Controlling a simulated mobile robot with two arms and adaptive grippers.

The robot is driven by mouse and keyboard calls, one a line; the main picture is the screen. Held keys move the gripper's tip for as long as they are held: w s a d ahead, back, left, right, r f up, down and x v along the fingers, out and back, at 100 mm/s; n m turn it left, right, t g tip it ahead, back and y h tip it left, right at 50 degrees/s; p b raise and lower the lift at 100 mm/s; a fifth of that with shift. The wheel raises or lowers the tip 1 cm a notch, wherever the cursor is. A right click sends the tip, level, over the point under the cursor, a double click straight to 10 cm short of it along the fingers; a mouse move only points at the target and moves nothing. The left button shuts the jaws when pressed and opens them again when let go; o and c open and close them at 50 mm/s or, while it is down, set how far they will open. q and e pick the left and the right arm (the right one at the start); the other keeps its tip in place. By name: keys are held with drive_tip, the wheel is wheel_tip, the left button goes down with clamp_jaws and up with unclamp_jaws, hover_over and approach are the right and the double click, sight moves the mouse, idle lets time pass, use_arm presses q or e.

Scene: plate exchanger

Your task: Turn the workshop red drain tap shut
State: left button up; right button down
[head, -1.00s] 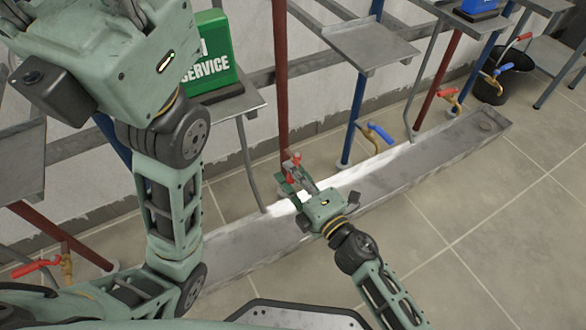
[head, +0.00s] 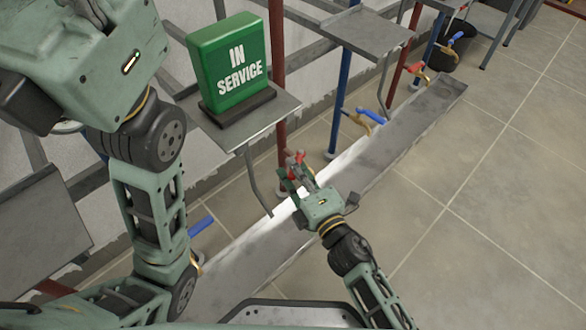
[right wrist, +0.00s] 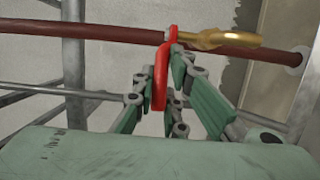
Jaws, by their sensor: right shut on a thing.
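In the right wrist view the red lever (right wrist: 160,78) points from the pipe toward my palm, across the pipe's line. Its brass body (right wrist: 220,39) sticks out to the right. My right gripper (head: 294,182) is shut on the lever. Its green fingers (right wrist: 172,98) lie on both sides of it in the right wrist view. My left arm fills the left of the head view; its gripper does not show.
A green "IN SERVICE" sign (head: 230,68) stands on a small metal shelf (head: 262,118). A long metal trough (head: 400,150) runs below the pipes. Blue-handled taps (head: 372,116) are on neighbouring pipes. The tiled floor (head: 480,210) at right is clear.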

drive_tip(key=c, duration=1.8)
unclamp_jaws()
drive_tip(key=shift+o, duration=0.2)
drive_tip(key=v, duration=1.2)
